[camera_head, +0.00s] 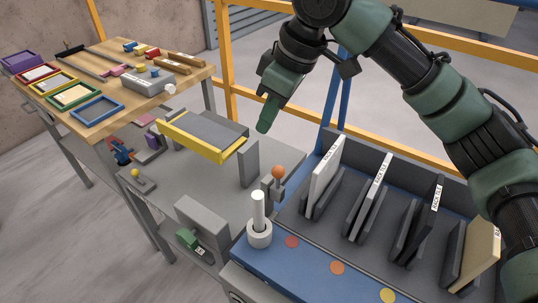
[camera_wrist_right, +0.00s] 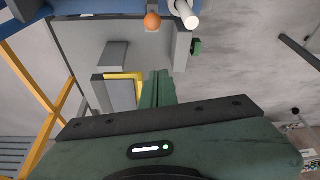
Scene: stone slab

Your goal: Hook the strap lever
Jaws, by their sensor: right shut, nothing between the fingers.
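I cannot tell for sure which part is the strap lever. An orange-knobbed lever (camera_head: 278,173) stands at the inner edge of the blue rack, and its knob shows at the top of the right wrist view (camera_wrist_right: 152,21). A small yellow-knobbed lever (camera_head: 136,174) lies at the left edge of the grey table. A grey slab (camera_head: 205,128) with a yellow edge sits on the grey table. My right gripper (camera_head: 266,125) is shut and empty, pointing down above and right of the slab; its fingers also show in the right wrist view (camera_wrist_right: 157,90). My left gripper is out of view.
A grey upright plate (camera_head: 249,163) and a white peg (camera_head: 258,208) stand near the blue rack (camera_head: 310,262), which holds several upright panels. A grey block with a green part (camera_head: 187,238) stands in front. A wooden bench (camera_head: 125,92) with trays is at left.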

